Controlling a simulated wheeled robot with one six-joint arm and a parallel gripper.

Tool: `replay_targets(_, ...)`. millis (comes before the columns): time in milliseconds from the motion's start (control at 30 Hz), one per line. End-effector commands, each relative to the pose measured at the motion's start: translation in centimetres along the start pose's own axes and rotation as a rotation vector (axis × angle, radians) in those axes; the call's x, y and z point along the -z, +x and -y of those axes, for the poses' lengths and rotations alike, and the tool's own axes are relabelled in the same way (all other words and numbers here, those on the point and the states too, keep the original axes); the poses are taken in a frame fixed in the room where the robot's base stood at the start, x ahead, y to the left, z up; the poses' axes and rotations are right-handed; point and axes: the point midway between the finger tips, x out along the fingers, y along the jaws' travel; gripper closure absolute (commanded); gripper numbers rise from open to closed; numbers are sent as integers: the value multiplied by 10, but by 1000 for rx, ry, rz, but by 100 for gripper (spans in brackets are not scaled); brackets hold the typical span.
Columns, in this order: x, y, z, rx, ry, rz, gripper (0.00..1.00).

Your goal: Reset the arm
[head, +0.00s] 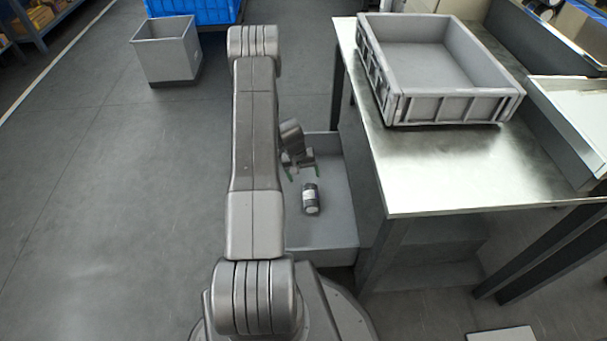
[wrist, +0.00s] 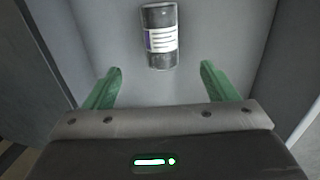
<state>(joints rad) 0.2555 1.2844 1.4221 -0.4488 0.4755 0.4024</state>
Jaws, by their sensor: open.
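My gripper (head: 303,175) is low over a grey bin on the floor, partly behind my own arm in the head view. In the wrist view its two green fingers (wrist: 160,88) are spread wide, with nothing between them. A dark can with a white label (head: 310,199) lies in the bin. In the wrist view the can (wrist: 160,38) is just beyond the fingertips, apart from both. The grey bin (head: 340,222) has its left part hidden by my arm.
A metal table (head: 450,165) stands right of the bin, with an empty grey crate (head: 450,108) on it. A small grey box (head: 165,55) and a blue crate (head: 200,12) stand on the floor at the back left. The floor at left is clear.

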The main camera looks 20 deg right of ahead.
Motion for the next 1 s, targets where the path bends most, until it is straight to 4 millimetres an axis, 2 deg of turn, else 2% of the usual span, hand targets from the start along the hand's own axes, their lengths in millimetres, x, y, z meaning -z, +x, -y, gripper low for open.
replay_targets(133,0,4,0,0,0,0,21)
replay_targets(267,0,18,0,0,1,1,21)
replay_targets(800,0,122,1,0,1,1,21)
replay_targets(967,0,142,0,0,1,0,21)
replay_targets(1000,0,134,-1,0,1,-1,21)
